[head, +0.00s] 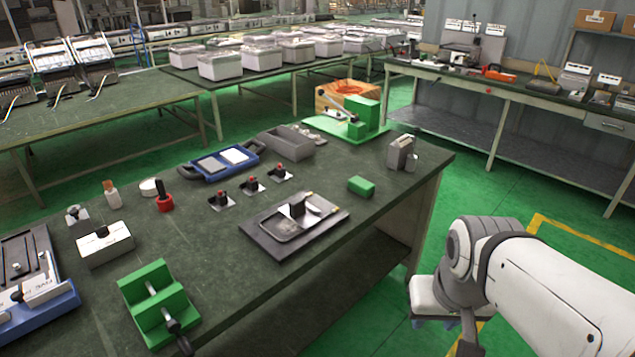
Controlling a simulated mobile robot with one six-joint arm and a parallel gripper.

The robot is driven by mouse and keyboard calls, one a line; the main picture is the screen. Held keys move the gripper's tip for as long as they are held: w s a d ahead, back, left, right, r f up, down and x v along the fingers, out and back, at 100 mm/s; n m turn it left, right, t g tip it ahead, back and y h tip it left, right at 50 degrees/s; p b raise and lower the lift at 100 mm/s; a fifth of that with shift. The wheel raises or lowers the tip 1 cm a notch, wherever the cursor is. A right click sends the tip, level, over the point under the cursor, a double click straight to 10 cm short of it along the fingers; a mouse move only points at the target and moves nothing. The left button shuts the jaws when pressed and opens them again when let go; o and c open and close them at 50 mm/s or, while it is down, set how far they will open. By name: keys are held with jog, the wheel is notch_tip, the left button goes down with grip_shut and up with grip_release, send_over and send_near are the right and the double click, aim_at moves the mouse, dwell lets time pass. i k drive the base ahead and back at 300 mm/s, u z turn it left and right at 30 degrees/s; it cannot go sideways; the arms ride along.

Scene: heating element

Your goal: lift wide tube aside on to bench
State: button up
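The dark green bench (235,270) fills the middle of the head view. I cannot single out the wide tube for certain. A dark plate (262,243) with a shiny metal tray (290,226) lies near the bench's front edge, and a small dark upright piece stands in the tray. A short white round piece (148,187) sits farther left on the bench. My gripper (433,323) hangs low at the right, beyond the bench's right edge and apart from everything on it. Blue parts show at its lower end, but its fingers are too small and partly hidden to read.
A green clamp (158,305) and blue-based fixture (40,285) stand at the left front. A green block (361,186), grey upright device (401,154), grey open box (286,143) and green press (362,118) stand farther right. Bare bench lies around the green block.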

aim_at(304, 213)
jog(key=u, duration=0.05)
jog(key=i, duration=1)
jog(key=z, duration=0.05)
